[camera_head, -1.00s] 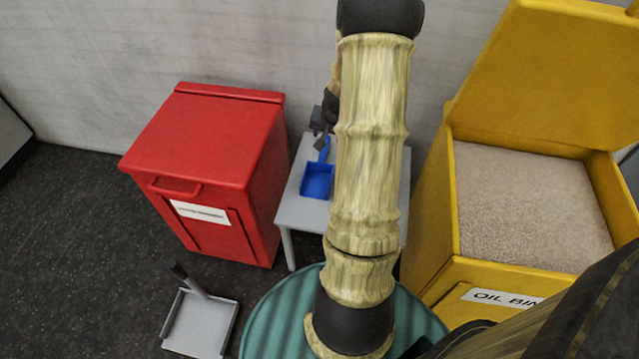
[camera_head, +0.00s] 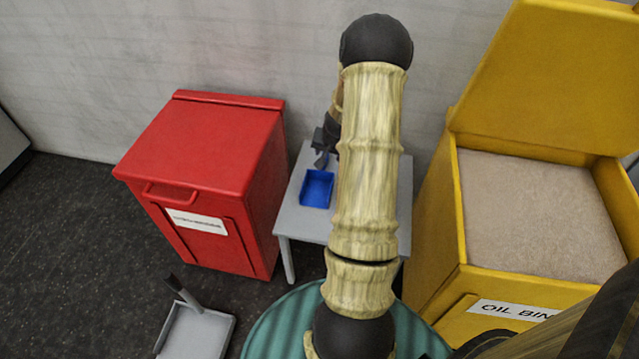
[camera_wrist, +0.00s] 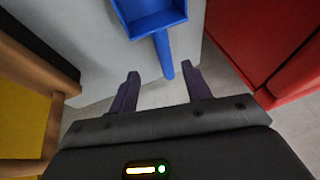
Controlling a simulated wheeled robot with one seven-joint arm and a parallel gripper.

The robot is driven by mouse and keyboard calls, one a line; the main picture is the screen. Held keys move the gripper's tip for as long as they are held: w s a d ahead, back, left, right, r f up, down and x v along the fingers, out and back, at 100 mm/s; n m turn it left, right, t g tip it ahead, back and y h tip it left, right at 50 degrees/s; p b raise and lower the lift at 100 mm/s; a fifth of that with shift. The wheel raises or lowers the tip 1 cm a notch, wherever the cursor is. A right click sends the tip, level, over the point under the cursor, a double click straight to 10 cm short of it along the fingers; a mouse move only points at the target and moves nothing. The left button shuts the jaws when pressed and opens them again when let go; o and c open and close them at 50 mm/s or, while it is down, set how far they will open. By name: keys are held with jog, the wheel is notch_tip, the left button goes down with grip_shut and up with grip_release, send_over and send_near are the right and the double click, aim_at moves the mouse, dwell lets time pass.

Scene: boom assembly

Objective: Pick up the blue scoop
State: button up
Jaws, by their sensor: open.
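The blue scoop (camera_head: 317,189) lies on a small grey table (camera_head: 299,222) between the red bin and the yellow bin. In the wrist view the scoop's pan (camera_wrist: 150,14) is at the top, and its handle (camera_wrist: 164,57) points down toward my gripper. My gripper (camera_wrist: 163,80) is open and empty, with the handle's end lying between the lines of its two fingers near their tips. In the head view my gripper (camera_head: 322,159) is over the handle, which it mostly hides. I cannot tell the height gap between the fingers and the handle.
A closed red bin (camera_head: 205,175) stands left of the table. An open yellow bin (camera_head: 436,240) full of grainy material stands right. A grey dustpan (camera_head: 196,333) lies on the floor at the lower left. A wall is behind. A teal round surface (camera_head: 270,325) shows below the table.

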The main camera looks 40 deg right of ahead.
aim_at(327, 158)
jog(key=b+x, duration=0.1)
jog(key=x, duration=0.4)
jog(key=x, duration=0.1)
jog(key=b+x, duration=0.1)
jog(key=x, duration=0.1)
jog(key=b+x, duration=0.1)
jog(key=x, duration=0.1)
jog(key=shift+w+a+f, duration=0.1)
jog(key=shift+w+a, duration=0.1)
jog(key=shift+a, duration=0.05)
dwell(0.4)
grip_shut()
